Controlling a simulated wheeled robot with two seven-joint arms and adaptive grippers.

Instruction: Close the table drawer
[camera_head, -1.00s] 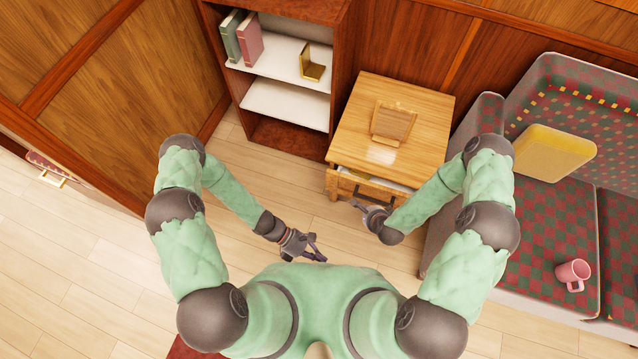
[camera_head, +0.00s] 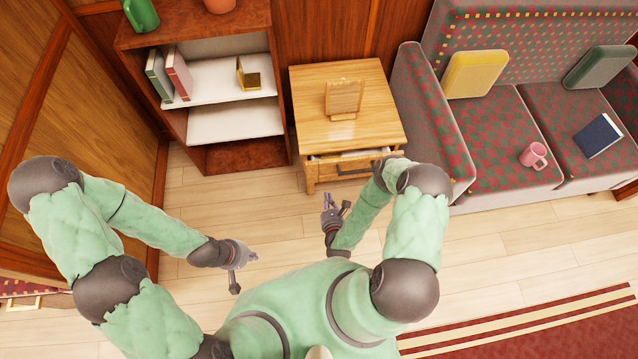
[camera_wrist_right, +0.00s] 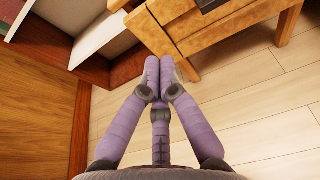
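The wooden table (camera_head: 375,105) stands against the back wall. Its drawer (camera_head: 325,170) is partly pulled out, with a pale inside showing behind its front and a dark handle (camera_head: 353,172) on it. The drawer also shows at the top of the right wrist view (camera_wrist_right: 205,28). My right forearm is close to the drawer's right end. My left gripper (camera_head: 243,269) is open and empty over the floor, farther left and nearer my body.
A shelf unit (camera_head: 228,158) with books stands left of the table. A checkered sofa (camera_head: 430,120) stands close on the right, with cushions, a pink mug (camera_head: 533,155) and a dark book (camera_head: 598,135). A wooden frame (camera_head: 343,97) stands on the table. The floor in front is clear.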

